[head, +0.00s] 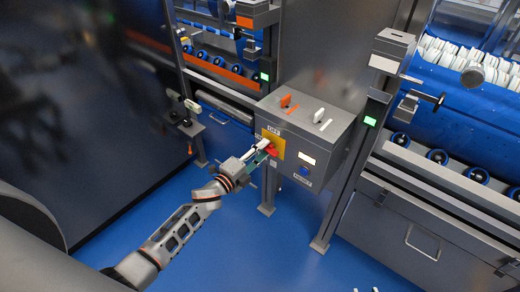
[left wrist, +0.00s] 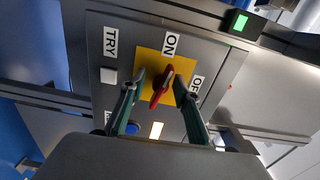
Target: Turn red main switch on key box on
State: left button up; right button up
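The grey key box (head: 310,127) stands on posts at the picture's middle. Its front has a yellow plate (head: 277,142) with the red main switch (left wrist: 162,88). In the left wrist view, the switch sits on the yellow plate (left wrist: 152,63), its upper end turned roughly toward the "ON" label (left wrist: 172,43); an "OFF" label (left wrist: 195,86) is to the right. My left gripper (head: 265,152) is at the plate. Its fingers (left wrist: 160,82) are apart, one on each side of the switch. I cannot tell whether they touch it.
The box front also has a lit panel (head: 307,158) and a blue button (head: 304,171). An orange key (head: 286,101) and a white key (head: 319,115) stand on its top. Metal posts and conveyors flank the box. Blue floor (head: 270,250) is open in front.

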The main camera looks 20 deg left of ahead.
pick_arm(q)
jog(key=shift+w+a+r, duration=0.1)
jog(key=shift+a, duration=0.15)
jog(key=v, duration=1.2)
jog(key=shift+d, duration=0.2)
